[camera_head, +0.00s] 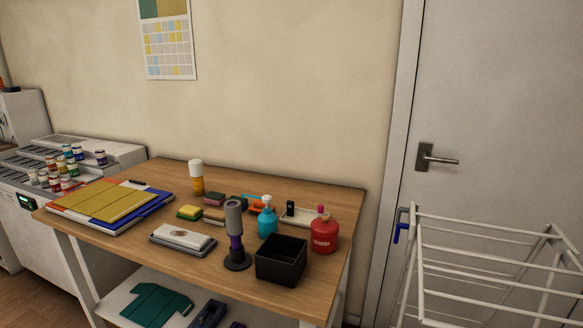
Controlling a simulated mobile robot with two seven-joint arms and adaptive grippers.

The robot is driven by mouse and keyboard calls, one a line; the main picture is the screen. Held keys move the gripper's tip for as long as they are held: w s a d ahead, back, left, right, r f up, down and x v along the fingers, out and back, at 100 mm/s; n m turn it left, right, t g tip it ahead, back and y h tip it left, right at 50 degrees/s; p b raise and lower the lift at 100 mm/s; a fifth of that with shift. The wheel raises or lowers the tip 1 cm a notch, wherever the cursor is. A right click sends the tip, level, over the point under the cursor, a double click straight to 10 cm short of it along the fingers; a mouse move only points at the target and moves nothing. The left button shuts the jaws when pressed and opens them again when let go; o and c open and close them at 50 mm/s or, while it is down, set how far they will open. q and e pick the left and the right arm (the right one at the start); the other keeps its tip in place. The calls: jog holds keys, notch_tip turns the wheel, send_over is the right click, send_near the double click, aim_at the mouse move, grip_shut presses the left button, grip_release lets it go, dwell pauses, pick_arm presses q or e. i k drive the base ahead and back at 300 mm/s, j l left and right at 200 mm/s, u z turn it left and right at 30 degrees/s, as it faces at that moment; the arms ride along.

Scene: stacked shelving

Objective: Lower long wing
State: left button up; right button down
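A white drying rack (493,245) stands at the lower right, in front of the grey door. Its pale rails run lengthwise and its right and lower parts are cut off by the picture edge. I cannot tell for sure which rails belong to the long wing, or its full angle. A blue piece (400,233) sits at the rack's upper left corner, beside a grey part. Neither of my grippers is in view.
A wooden table (140,243) stands left of the rack, holding a black box (282,260), a red bottle (324,234), a blue bottle (267,217) and folders (110,203). The door (495,110) has a lever handle (437,159). A narrow gap separates table and rack.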

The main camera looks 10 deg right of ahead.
aim_at(421, 309)
jog(key=z, duration=1.8)
